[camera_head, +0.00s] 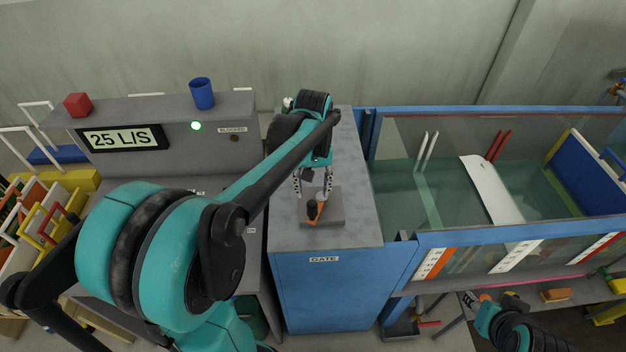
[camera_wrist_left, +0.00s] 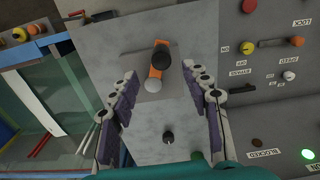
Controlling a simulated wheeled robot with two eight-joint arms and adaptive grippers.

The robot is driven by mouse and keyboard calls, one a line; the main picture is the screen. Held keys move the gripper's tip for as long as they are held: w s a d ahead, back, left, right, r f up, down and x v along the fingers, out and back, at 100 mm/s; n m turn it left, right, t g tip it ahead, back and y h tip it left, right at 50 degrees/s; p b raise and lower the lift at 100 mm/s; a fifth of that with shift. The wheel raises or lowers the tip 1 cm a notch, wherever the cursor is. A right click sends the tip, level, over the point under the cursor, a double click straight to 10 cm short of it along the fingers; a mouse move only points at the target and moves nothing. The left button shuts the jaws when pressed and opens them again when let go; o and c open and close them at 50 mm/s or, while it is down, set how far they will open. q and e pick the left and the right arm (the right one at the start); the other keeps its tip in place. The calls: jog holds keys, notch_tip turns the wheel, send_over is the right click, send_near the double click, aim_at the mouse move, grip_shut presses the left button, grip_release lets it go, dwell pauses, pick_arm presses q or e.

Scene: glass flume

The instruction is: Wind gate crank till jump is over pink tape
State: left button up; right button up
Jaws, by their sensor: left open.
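The gate crank (camera_head: 316,210) has an orange arm and a black knob, and sits on a grey plate on top of the blue GATE cabinet (camera_head: 325,290). The crank also shows in the left wrist view (camera_wrist_left: 157,70), its black knob beyond a pale round hub. My left gripper (camera_head: 313,184) is open above the crank, its fingers apart on either side, with nothing between them in grip. The flume (camera_head: 450,240) holds greenish water with a white band (camera_head: 490,190) across it; I cannot tell if that is the jump. A thin pink line (camera_head: 500,287) runs below the front glass. My right arm shows at the lower right; its gripper is unclear.
White rods (camera_head: 427,150) and red rods (camera_head: 497,146) stand at the flume. A small dark knob (camera_wrist_left: 168,137) is on the cabinet top.

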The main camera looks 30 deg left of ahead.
pick_arm(q)
jog(key=shift+r, duration=1.65)
jog(key=s+d+f+m+t+b, duration=0.2)
jog(key=s+d+f+b, duration=0.1)
jog(key=f+b, duration=0.3)
jog(key=s+d+f+m+t+b, duration=0.2)
jog(key=s+d+f+b, duration=0.1)
jog(key=f+b, duration=0.4)
jog(key=s+d+f+m+t+b, duration=0.2)
jog(key=s+d+f+t+b, duration=0.1)
jog(key=s+f+b, duration=0.2)
notch_tip(320, 180, down, 5)
jog(key=shift+r+m+b, duration=0.2)
jog(key=shift+m+b, duration=0.1)
jog(key=shift+b, duration=0.75)
jog(key=shift+s, duration=0.1)
dwell(3.1)
